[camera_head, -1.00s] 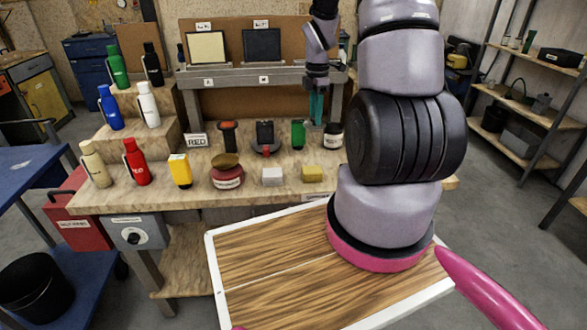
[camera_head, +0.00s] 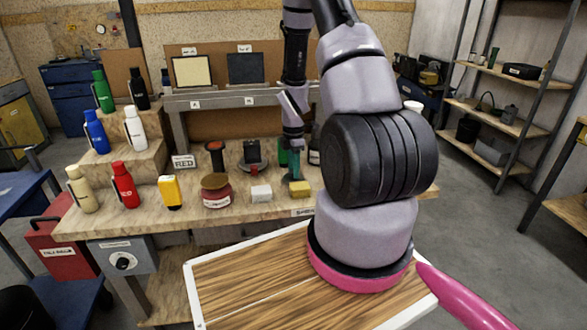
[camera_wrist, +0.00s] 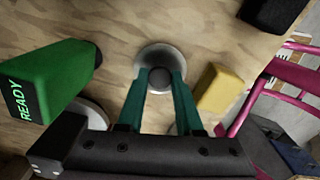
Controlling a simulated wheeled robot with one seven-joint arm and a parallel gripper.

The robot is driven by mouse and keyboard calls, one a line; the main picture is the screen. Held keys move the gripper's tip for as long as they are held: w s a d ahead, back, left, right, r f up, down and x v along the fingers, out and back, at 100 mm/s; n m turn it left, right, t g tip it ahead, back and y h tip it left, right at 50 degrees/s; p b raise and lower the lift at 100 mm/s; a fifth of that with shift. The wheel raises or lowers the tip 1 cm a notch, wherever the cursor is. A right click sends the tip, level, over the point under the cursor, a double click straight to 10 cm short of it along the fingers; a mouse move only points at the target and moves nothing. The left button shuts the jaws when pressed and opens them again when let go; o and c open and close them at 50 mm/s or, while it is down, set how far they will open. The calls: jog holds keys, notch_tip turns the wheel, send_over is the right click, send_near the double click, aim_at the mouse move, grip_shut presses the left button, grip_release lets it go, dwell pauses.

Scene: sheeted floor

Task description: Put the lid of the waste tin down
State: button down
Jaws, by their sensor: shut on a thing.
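The waste tin appears to be the dark red round tin (camera_head: 213,193) with a pale label on the bench; its top looks brownish, and I cannot read the label. My gripper (camera_head: 294,172) is low over the bench, right of the tin and just behind the yellow block. In the wrist view, the teal fingers of my gripper (camera_wrist: 158,82) are shut on the dark knob of a round grey lid (camera_wrist: 158,54). The lid faces the camera knob first. I cannot tell whether it touches the bench; it is not clear in the head view.
A yellow block (camera_head: 300,189) stands close by the lid, also in the wrist view (camera_wrist: 219,89). A green box marked READY (camera_wrist: 50,80) is on the other side. A white block (camera_head: 261,193) lies between tin and gripper. Several bottles (camera_head: 125,186) stand left.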

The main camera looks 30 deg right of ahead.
jog(key=c, duration=0.6)
grip_release()
jog(key=shift+o, duration=0.2)
jog(key=s+a+r+m+t, duration=0.1)
jog(key=s+a+r+m, duration=0.15)
jog(key=r, duration=0.75)
jog(key=s+a+r+m+t, duration=0.1)
jog(key=r+m, duration=0.3)
jog(key=r, duration=0.6)
jog(key=s+a+r+m+t, duration=0.1)
jog(key=a+r+m, duration=0.15)
jog(key=r, duration=0.75)
jog(key=s+a+r+m+t+y, duration=0.2)
jog(key=s+a+r+m+t, duration=0.2)
jog(key=s+r+m, duration=0.9)
jog(key=shift+s+a, duration=1.05)
jog(key=shift+a, duration=0.65)
